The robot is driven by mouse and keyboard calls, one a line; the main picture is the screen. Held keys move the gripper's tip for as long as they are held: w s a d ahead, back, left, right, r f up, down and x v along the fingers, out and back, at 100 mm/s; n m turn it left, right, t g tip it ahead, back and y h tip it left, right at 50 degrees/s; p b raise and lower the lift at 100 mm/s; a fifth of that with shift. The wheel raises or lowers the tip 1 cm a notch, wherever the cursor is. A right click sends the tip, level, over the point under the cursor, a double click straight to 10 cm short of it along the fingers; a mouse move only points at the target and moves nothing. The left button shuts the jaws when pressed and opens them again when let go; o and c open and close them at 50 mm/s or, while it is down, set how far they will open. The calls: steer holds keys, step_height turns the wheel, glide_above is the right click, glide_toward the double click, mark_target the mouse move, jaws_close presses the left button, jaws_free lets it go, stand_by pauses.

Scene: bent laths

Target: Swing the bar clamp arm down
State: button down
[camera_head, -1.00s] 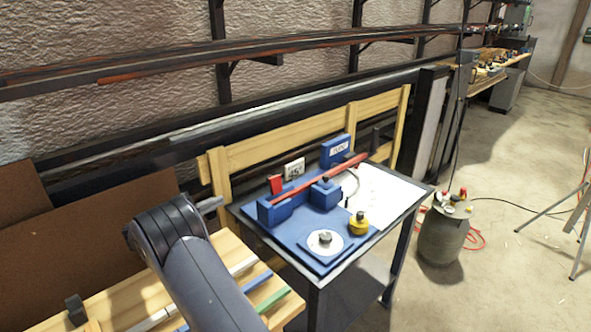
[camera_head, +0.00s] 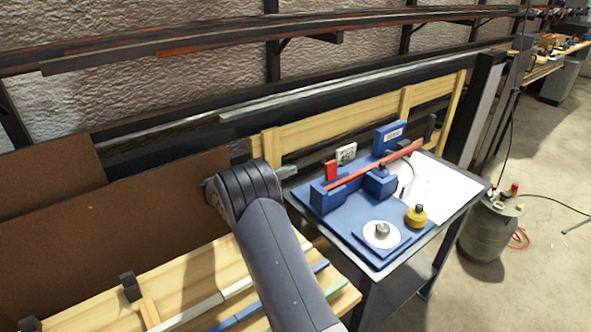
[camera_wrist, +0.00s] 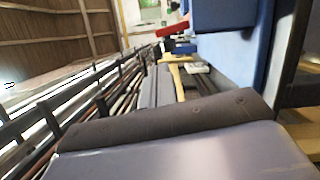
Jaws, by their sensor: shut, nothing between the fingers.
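A blue fixture (camera_head: 325,202) stands on a small table. A long red bar (camera_head: 372,166) slants across its blue blocks, its right end higher in the picture; I cannot tell whether it rests on them. A short red upright piece (camera_head: 331,170) stands at the fixture's left end. I cannot tell which red part is the clamp arm. My gripper (camera_head: 287,172) shows as a small grey tip beyond my wrist, left of the fixture and apart from it. It is shut and empty. In the wrist view, a red piece (camera_wrist: 172,31) and blue surfaces show at the top.
A round white dial (camera_head: 381,235) and a yellow knobbed piece (camera_head: 416,216) sit at the fixture's front. White paper (camera_head: 450,188) lies to the right. A wooden bench with coloured strips (camera_head: 240,315) is at front left. A wooden rail (camera_head: 340,126) runs behind.

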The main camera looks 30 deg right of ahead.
mark_target(328, 169)
steer(key=d, duration=0.8)
steer(key=shift+s+d+r, duration=0.15)
steer(key=shift+s+r, duration=0.05)
steer(key=shift+s, duration=0.25)
